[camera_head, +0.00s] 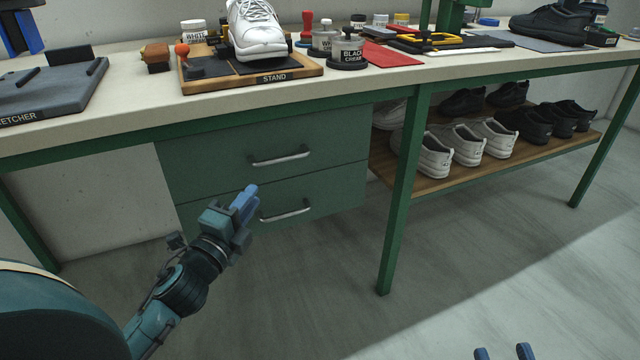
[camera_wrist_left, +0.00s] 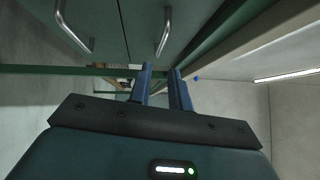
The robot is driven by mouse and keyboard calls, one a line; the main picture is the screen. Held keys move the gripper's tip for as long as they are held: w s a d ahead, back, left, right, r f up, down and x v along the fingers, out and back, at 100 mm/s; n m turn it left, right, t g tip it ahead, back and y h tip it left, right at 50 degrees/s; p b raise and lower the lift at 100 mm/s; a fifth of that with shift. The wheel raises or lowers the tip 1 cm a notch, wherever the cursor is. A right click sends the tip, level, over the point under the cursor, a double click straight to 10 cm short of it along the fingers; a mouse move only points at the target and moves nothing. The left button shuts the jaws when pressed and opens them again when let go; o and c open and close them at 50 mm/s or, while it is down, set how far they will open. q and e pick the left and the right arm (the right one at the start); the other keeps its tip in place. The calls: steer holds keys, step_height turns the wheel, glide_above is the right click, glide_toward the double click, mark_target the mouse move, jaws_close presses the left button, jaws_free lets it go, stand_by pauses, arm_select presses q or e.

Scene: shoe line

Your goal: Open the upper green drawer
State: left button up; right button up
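The upper green drawer (camera_head: 335,135) is under the bench, its front flush with the frame. Its metal bar handle (camera_head: 280,157) is free; it also shows in the left wrist view (camera_wrist_left: 164,32). The lower green drawer (camera_head: 335,192) is shut too, with its own handle (camera_head: 286,212). My left gripper (camera_head: 248,200) is in front of the lower drawer, below and left of the upper handle and apart from it. Its two blue fingers stand apart and empty in the left wrist view (camera_wrist_left: 161,85). My right gripper (camera_head: 503,352) shows only two separated fingertips at the bottom edge.
The bench top (camera_head: 130,112) overhangs the drawers and carries a shoe stand (camera_head: 250,83) with a white shoe. A green bench leg (camera_head: 400,210) stands right of the drawers. A wooden shelf (camera_head: 430,183) holds several shoes. The floor in front is clear.

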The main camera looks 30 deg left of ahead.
mark_target(280, 161)
arm_select(q)
steer(key=w, duration=0.4)
steer(key=w+r+b, duration=0.1)
steer(key=w, duration=0.4)
steer(key=w+b, duration=0.1)
steer(key=w, duration=0.3)
steer(key=shift+w+a+r, duration=0.3)
steer(key=shift+a+r, duration=0.05)
steer(key=shift+r, duration=0.05)
jaws_close()
